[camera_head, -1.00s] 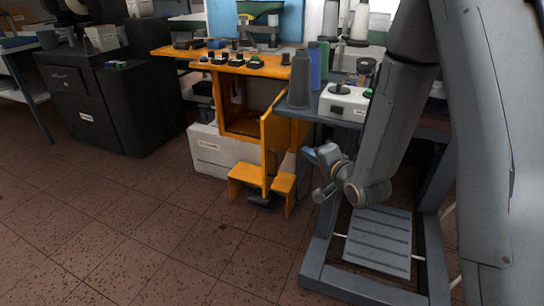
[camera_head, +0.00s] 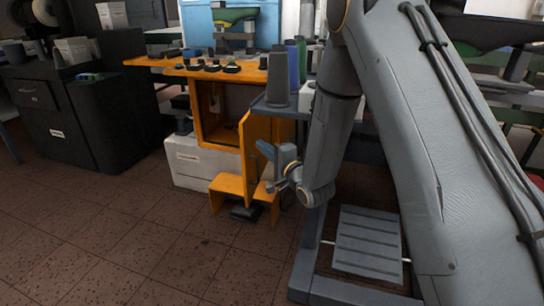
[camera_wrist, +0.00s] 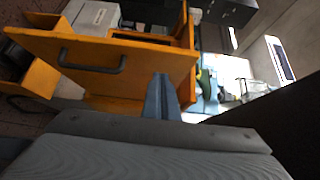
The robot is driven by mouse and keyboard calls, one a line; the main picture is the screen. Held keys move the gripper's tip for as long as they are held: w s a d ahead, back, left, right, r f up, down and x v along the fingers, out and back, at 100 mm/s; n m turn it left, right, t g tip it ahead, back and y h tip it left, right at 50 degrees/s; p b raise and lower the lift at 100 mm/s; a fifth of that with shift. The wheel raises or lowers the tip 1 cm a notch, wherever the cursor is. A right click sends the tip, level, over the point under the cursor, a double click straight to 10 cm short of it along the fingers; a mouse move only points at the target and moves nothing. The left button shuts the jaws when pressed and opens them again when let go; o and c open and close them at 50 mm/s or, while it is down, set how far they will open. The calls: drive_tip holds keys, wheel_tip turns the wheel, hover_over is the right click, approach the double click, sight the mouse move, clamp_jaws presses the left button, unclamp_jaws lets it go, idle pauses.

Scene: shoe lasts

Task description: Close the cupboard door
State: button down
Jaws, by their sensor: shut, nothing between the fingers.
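The orange cupboard (camera_head: 205,138) stands under an orange worktop, its dark inside showing. Its orange door (camera_head: 256,132) stands open, swung out towards me on the right side of the opening. In the wrist view the door (camera_wrist: 130,68) is a broad panel with a dark bar handle (camera_wrist: 92,62) on its face. My gripper (camera_head: 265,151) is shut and empty beside the door, overlapping its edge in the head view. In the wrist view the shut fingers (camera_wrist: 162,98) reach up by the door's lower right part; I cannot tell whether they touch it.
An orange step-like piece (camera_head: 228,187) and a dark pedal (camera_head: 245,213) stand below the door. A white box (camera_head: 195,165) stands beside them. A grey frame with a slatted footplate (camera_head: 368,243) is at the right. Tiled floor lies clear in front.

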sight(245, 140)
drive_tip(key=shift+w+a, duration=0.25)
drive_tip(key=shift+a, duration=0.7)
drive_tip(key=shift+w+a, duration=0.25)
drive_tip(key=shift+a, duration=0.7)
